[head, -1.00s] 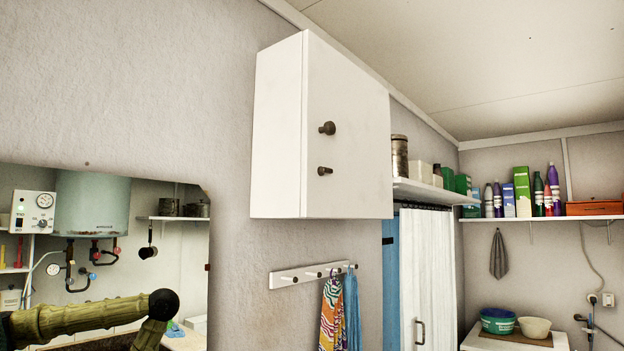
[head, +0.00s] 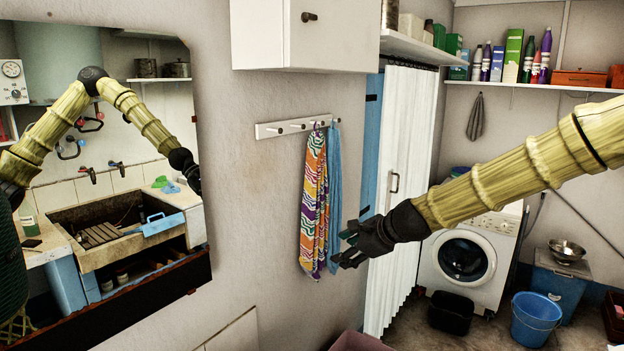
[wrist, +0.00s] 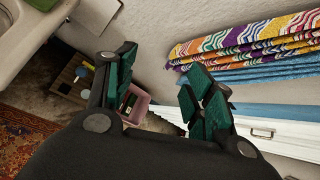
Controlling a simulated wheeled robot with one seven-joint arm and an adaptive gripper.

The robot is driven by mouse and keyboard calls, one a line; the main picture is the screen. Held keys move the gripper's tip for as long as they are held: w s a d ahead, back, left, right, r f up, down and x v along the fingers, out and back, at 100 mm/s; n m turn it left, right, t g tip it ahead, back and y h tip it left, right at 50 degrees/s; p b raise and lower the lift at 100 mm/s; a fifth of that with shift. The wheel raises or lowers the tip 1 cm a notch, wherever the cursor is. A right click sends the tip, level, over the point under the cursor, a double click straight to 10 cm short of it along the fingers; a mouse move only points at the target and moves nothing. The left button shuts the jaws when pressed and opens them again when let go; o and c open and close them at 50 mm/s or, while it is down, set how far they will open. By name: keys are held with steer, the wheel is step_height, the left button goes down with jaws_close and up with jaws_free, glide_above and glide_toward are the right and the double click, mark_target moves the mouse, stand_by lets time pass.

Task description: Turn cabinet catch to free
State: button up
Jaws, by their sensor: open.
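The white wall cabinet (head: 345,40) is at the top of the head view, its upper part cut off by the frame. A small dark fitting (head: 310,17), seemingly the catch, lies about level on the lower part of its door; the knob above it is out of view. My gripper (head: 346,250) is open and empty, well below the cabinet, in front of or beside the hanging towels. In the wrist view my gripper (wrist: 158,82) shows its green-padded fingers apart with nothing between them. The cabinet is not in the wrist view.
A peg rail (head: 290,127) holds a patterned towel (head: 312,200) and a blue one (head: 334,190), close to my gripper. A mirror (head: 120,50) at left reflects my arm and a trough. A shelf (head: 410,45) adjoins the cabinet at right. A washing machine (head: 470,260) stands behind.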

step_height(320, 180, up, 26)
steer(key=a+m+t+y, duration=0.1)
steer(key=m+t+y, duration=0.1)
steer(key=m+y, duration=0.1)
steer(key=m+t+y+p, duration=0.1)
steer(key=m+y, duration=0.1)
steer(key=y, duration=0.3)
glide_toward(313, 16)
steer(key=p+x, duration=0.3)
steer(key=x, duration=0.5)
steer(key=shift+w+a+r, duration=0.1)
steer(key=shift+w+a, duration=0.15)
steer(key=shift+c, duration=0.4)
steer(key=c, duration=0.9)
